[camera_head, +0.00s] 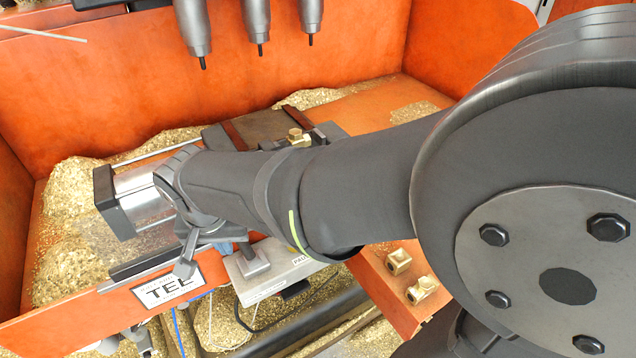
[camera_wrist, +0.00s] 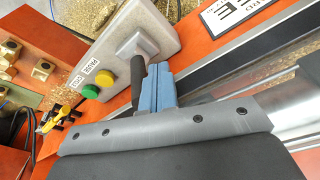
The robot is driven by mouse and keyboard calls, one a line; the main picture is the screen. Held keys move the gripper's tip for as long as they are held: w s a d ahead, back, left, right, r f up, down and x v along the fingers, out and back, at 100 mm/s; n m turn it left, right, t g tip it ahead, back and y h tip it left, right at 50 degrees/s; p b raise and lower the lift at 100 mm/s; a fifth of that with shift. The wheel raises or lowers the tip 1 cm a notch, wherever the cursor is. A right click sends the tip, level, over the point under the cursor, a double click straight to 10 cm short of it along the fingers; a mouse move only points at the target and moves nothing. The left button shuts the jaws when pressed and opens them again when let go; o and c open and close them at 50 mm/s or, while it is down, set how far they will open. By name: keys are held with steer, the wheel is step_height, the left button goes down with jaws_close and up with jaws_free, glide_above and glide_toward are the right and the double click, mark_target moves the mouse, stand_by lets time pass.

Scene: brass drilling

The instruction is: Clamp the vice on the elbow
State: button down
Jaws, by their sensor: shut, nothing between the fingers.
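A brass fitting, apparently the elbow (camera_head: 297,137), sits at the vice (camera_head: 255,127), partly behind my arm; whether the jaws touch it is hidden. The vice's silver cylinder with a black end block (camera_head: 112,201) is at left. A pale control box (camera_head: 285,276) stands at the front; the wrist view shows its dark lever (camera_wrist: 137,85) on a square grey base, with a green button (camera_wrist: 90,91) and a yellow button (camera_wrist: 104,78). My gripper's blue fingers (camera_wrist: 160,88) are shut and empty, close beside the lever; contact is unclear. They show partly in the head view (camera_head: 226,247).
More brass fittings (camera_head: 398,261) lie on an orange ledge at the front right. Several drill spindles (camera_head: 258,25) hang above the vice. Brass chips (camera_head: 75,262) are heaped in the orange tray. A TEE sign (camera_head: 167,288) is at the front edge. A yellow-and-black object (camera_wrist: 57,118) lies by the box.

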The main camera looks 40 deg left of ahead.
steer(key=shift+w+d, duration=0.3)
steer(key=shift+w, duration=0.6)
steer(key=shift+w+d, duration=0.3)
steer(key=shift+w, duration=0.6)
steer(key=shift+s+a+r, duration=0.1)
steer(key=shift+s+r, duration=0.15)
steer(key=shift+r, duration=1.25)
steer(key=shift+s+a+r, duration=0.1)
steer(key=shift+s+r, duration=0.1)
steer(key=shift+r, duration=1.3)
steer(key=shift+s+a+r, duration=0.1)
steer(key=shift+s+r, duration=0.15)
steer(key=shift+r, duration=1.25)
steer(key=shift+f, duration=0.1)
steer(key=f, duration=0.3)
steer(key=w+f, duration=0.1)
steer(key=f, duration=0.5)
steer(key=shift+w+d, duration=0.15)
steer(key=shift+d, duration=0.15)
steer(key=shift+r, duration=0.1)
